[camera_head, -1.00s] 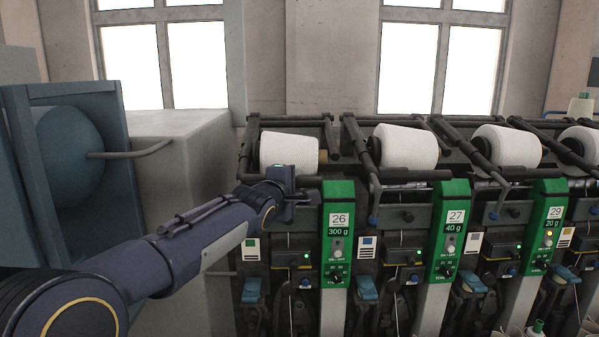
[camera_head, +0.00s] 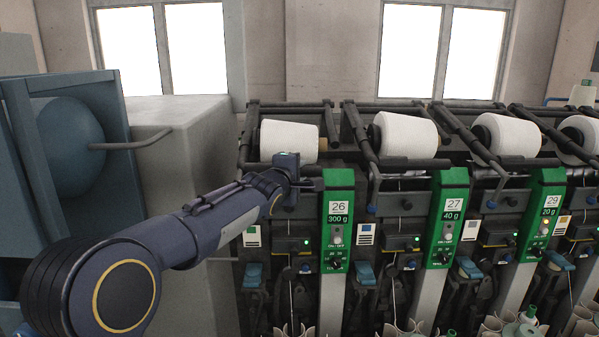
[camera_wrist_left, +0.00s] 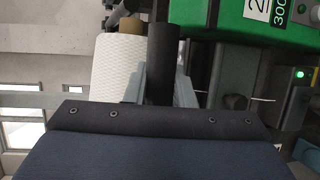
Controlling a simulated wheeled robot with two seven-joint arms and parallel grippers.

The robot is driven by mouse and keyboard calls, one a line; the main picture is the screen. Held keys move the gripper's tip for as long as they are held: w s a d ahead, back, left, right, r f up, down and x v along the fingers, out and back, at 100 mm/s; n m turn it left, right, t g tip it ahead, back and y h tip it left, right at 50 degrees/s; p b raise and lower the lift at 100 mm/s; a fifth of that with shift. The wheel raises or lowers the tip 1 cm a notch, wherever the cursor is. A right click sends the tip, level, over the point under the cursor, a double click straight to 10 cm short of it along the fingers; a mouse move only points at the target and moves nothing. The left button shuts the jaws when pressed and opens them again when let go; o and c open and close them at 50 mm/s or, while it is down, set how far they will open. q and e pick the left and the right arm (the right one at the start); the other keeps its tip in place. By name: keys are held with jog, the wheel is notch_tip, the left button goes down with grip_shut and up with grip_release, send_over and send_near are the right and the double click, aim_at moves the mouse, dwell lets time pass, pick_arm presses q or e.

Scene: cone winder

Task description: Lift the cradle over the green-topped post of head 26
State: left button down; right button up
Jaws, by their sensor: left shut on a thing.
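Head 26 has a post with a green top (camera_head: 338,187) bearing the label 26 and a 300 g display. Its cradle (camera_head: 244,150) is a black frame around a white yarn cone (camera_head: 287,141), behind and left of the green top. My left gripper (camera_head: 303,186) is in front of the cone, just left of the green top. In the left wrist view its fingers (camera_wrist_left: 164,88) are shut on a dark round bar of the cradle (camera_wrist_left: 162,62), with the white cone beside it. My gripper hides part of the cradle front. My right gripper is out of view.
Paper tubes and cones (camera_head: 525,325) sit low at the front right.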

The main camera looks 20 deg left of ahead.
pick_arm(q)
notch_tip(320, 180, up, 10)
jog(key=s+p, duration=0.1)
jog(key=p, duration=0.1)
jog(key=shift+s+d+p, duration=0.2)
jog(key=shift+d+p, duration=0.15)
jog(key=c, duration=1.2)
grip_release()
jog(key=shift+c, duration=0.2)
jog(key=s+r+b, duration=0.1)
jog(key=s+b, duration=0.4)
jog(key=s, duration=0.2)
jog(key=shift+s+d, duration=0.2)
jog(key=shift+s, duration=0.2)
